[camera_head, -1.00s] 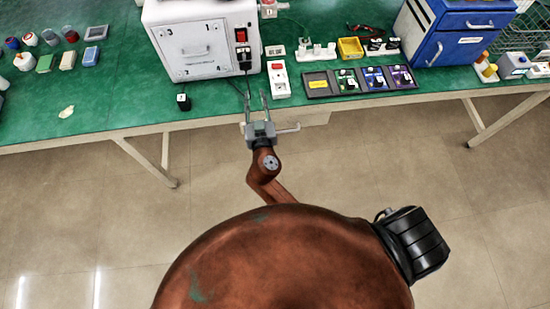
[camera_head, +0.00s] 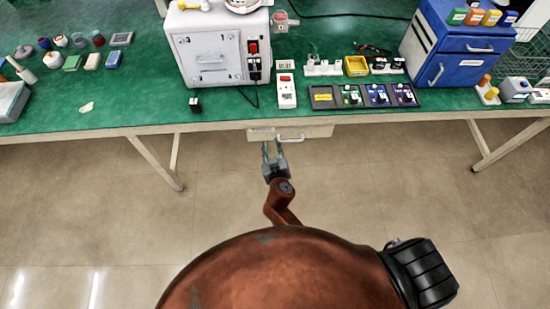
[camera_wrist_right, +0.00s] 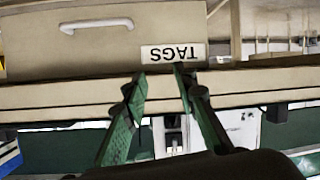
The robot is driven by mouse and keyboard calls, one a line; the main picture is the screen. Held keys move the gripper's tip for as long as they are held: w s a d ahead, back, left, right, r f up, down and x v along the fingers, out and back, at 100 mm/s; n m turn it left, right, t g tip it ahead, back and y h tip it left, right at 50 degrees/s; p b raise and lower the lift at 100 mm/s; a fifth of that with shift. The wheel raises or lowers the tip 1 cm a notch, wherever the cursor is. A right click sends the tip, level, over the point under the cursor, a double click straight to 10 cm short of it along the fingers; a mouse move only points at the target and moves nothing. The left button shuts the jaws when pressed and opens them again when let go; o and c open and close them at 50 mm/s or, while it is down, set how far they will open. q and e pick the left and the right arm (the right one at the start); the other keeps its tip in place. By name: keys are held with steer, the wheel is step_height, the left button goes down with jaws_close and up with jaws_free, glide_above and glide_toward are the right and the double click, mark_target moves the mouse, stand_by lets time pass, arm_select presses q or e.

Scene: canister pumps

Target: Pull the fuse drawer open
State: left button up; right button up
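A beige drawer (camera_head: 318,131) sits under the front edge of the green table. It has a white bar handle (camera_head: 291,139) at its right and a pale label at its left. In the right wrist view, seen upside down, the drawer (camera_wrist_right: 95,50) carries a label reading TAGS (camera_wrist_right: 174,52) and the handle (camera_wrist_right: 97,25). The drawer looks shut. No label naming fuses is legible. My right gripper (camera_head: 272,148) is open and empty, in front of the label end, left of the handle; its fingers (camera_wrist_right: 160,75) also show in the wrist view. My left gripper is out of view.
The floor before the table is clear.

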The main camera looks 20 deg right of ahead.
steer(key=shift+n+g, duration=0.4)
steer(key=shift+g, duration=0.2)
steer(key=shift+s+d+f, duration=0.1)
steer(key=shift+s+f, duration=0.2)
steer(key=shift+f, duration=0.65)
steer(key=shift+s+d+f, duration=0.1)
steer(key=shift+s+f, duration=0.25)
steer(key=shift+f, duration=0.55)
steer(key=shift+s+d+f, duration=0.1)
steer(key=shift+s+f, duration=0.2)
steer(key=shift+f, duration=0.65)
steer(key=shift+f, duration=0.1)
